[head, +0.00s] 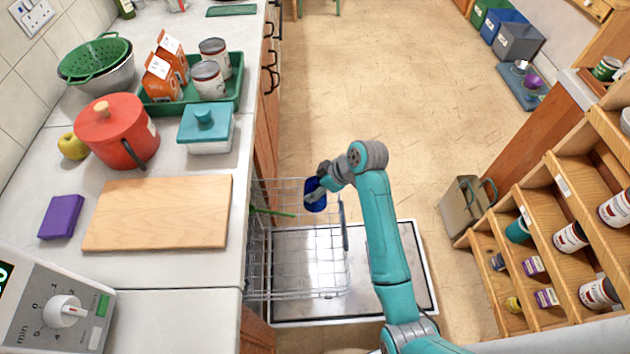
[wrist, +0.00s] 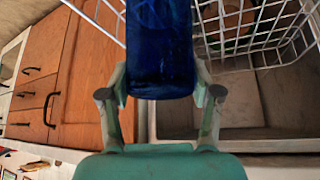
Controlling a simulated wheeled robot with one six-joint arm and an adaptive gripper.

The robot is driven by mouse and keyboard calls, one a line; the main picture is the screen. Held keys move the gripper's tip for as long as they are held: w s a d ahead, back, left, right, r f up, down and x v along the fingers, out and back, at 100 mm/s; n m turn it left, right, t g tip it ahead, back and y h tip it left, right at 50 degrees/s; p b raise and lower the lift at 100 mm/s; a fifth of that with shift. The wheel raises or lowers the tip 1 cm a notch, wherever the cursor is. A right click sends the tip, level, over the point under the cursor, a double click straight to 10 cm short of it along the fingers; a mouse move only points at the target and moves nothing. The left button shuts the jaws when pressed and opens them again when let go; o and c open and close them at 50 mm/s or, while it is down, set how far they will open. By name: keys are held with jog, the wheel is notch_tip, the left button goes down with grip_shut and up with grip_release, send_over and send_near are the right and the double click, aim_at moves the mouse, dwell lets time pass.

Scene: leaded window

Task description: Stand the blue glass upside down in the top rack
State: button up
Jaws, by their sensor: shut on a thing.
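The blue glass (head: 316,197) is a dark blue tumbler. It is over the far part of the wire top rack (head: 297,293) in the head view; I cannot tell whether it touches the wires or which end is its mouth. My gripper (head: 321,184) is shut on the glass. In the wrist view the blue glass (wrist: 160,45) stands between the two fingers of my gripper (wrist: 161,80), its far end cut off by the frame edge. White wires of the top rack (wrist: 260,37) show behind it.
The opened dishwasher door (head: 385,300) lies below the rack. A green thing (head: 270,212) lies in the rack's left part. The worktop with a cutting board (head: 160,212) borders the left. Wooden shelves (head: 545,230) stand right; floor between is mostly clear.

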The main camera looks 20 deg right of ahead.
notch_tip(320, 180, down, 7)
dwell(0.6)
jog(key=shift+f, duration=0.7)
dwell(0.5)
jog(key=o, duration=1.5)
jog(key=shift+o, duration=0.2)
jog(key=shift+d+r, duration=0.1)
jog(key=v, duration=1.1)
jog(key=shift+s+d+r, duration=0.2)
jog(key=shift+r, duration=0.1)
